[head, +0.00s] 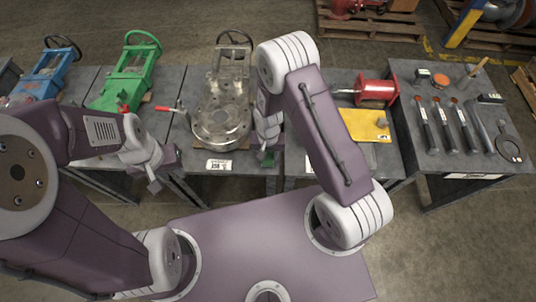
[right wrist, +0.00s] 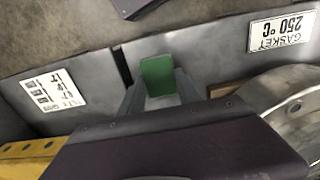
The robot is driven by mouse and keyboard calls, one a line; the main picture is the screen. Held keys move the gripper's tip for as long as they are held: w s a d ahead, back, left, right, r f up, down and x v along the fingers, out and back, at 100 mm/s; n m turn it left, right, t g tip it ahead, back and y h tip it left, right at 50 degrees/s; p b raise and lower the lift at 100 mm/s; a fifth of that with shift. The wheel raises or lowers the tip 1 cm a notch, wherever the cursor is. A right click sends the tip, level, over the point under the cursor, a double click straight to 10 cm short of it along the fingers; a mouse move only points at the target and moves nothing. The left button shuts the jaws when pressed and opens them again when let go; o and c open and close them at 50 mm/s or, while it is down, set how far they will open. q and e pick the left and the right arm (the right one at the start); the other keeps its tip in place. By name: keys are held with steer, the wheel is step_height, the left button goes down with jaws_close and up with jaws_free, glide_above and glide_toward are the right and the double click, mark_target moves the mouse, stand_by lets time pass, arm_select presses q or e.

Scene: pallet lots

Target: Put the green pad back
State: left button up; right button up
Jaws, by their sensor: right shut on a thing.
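The green pad (right wrist: 157,75) shows as a small green block between the two fingers of my right gripper (right wrist: 161,92) in the right wrist view. My right gripper is shut on it. In the head view the pad (head: 268,161) is a small green patch below my right gripper (head: 266,154), mostly hidden by the wrist. It is by the tables' front edge, right of the grey flanged valve (head: 222,110). My left gripper (head: 154,183) hangs at the left, in front of the tables, apart from everything; its finger gap is unclear.
The flanged valve rests on wood, close to my right wrist. A green valve (head: 127,80) and a blue valve (head: 42,80) stand left. A yellow plate (head: 362,125) and red vise (head: 376,92) are right. Several tools lie on the far-right table (head: 428,82).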

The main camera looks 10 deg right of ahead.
mark_target(268, 156)
steer(key=o, duration=1.3)
steer(key=shift+f, duration=0.1)
step_height(268, 156, up, 12)
steer(key=p, duration=0.2)
steer(key=s+d+r+n+p, duration=0.1)
steer(key=s+d+r, duration=0.1)
steer(key=r, duration=0.3)
steer(key=s+d+r+n+p, duration=0.1)
steer(key=s+d+r+p, duration=0.1)
steer(key=s+r, duration=0.2)
steer(key=s+d+r+n+t+p, duration=0.1)
steer(key=s+d+r+p, duration=0.1)
steer(key=r, duration=0.4)
steer(key=shift+s+d+r, duration=0.3)
steer(key=shift+s+d, duration=0.1)
steer(key=shift+d, duration=0.1)
